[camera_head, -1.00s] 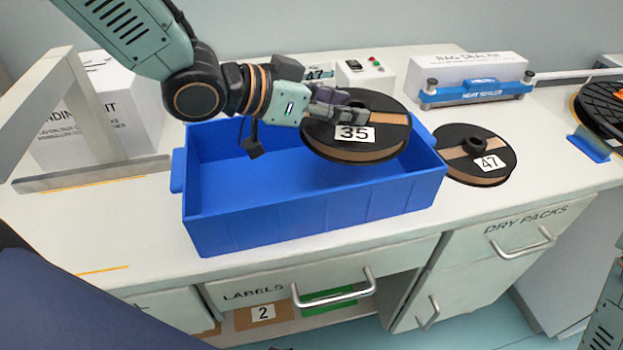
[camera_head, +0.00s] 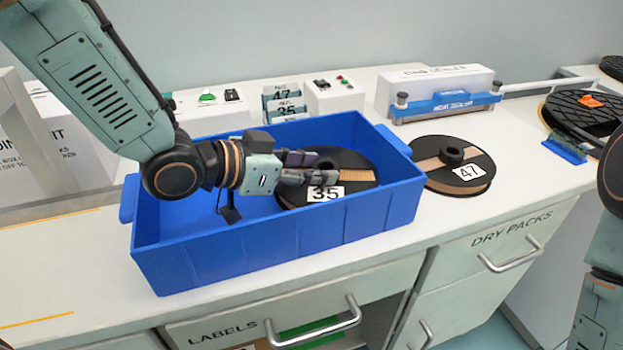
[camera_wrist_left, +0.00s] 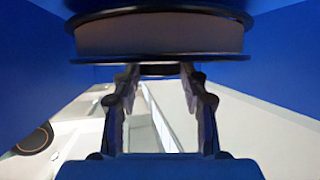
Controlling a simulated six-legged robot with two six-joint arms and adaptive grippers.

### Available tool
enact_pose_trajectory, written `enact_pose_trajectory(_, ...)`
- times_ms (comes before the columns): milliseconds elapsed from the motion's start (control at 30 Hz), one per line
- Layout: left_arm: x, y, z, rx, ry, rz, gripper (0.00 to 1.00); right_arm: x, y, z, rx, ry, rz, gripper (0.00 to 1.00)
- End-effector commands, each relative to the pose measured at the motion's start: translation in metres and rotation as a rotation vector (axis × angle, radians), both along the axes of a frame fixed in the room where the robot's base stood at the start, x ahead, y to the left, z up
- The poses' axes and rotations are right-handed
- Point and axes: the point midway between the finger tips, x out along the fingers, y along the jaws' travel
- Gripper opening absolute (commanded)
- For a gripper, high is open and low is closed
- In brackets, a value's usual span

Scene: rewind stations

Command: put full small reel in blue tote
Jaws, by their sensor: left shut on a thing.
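The reel marked 35 (camera_head: 345,166) is black with a tan winding and a white label. It is inside the blue tote (camera_head: 290,240), towards its right end. My left gripper (camera_head: 308,172) reaches into the tote and is shut on the reel's hub area. In the left wrist view the reel (camera_wrist_left: 160,35) fills the top, with blue tote walls on both sides. Whether the reel touches the tote floor I cannot tell. A second reel marked 47 (camera_head: 455,163) lies flat on the bench right of the tote. Of my right arm only links show at the right edge.
The bag sealer (camera_head: 445,98) stands at the back, with a small switch box (camera_head: 333,95) to its left. A large black reel (camera_head: 585,112) is at the far right. Drawers with handles (camera_head: 315,325) are below the bench's front edge.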

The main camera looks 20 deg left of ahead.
Motion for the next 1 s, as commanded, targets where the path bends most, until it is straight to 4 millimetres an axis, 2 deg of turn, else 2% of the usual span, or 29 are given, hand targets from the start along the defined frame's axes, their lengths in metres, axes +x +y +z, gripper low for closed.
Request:
enact_pose_trajectory(33,0.0011,-0.0001,-0.0107,-0.001,-0.001,0.0,0.0,0.0,0.0,-0.0069,0.0,0.0,0.0,0.4)
enact_pose_trajectory(100,0.002,-0.0001,-0.016,0.0,-0.003,0.0,0.0,0.0,-0.0001,-0.0092,0.0,0.0,0.0,0.4)
enact_pose_trajectory(533,0.0034,0.0001,-0.0191,0.0,-0.004,0.0,0.0,0.0001,-0.0001,-0.0097,0.0,0.0,0.0,0.4)
enact_pose_trajectory(567,0.0028,0.0001,-0.0196,0.001,-0.001,0.0,0.46,0.0001,-0.0001,-0.0093,0.0,0.0,0.0,0.4)
enact_pose_trajectory(800,0.0027,0.0001,-0.0193,0.001,-0.001,0.0,0.67,0.0001,-0.0001,-0.0091,0.0,0.0,0.0,0.4)
enact_pose_trajectory(1000,0.0026,0.0001,-0.0193,0.001,-0.001,0.0,0.67,0.0001,-0.0001,-0.0092,0.0,0.0,0.0,0.4)
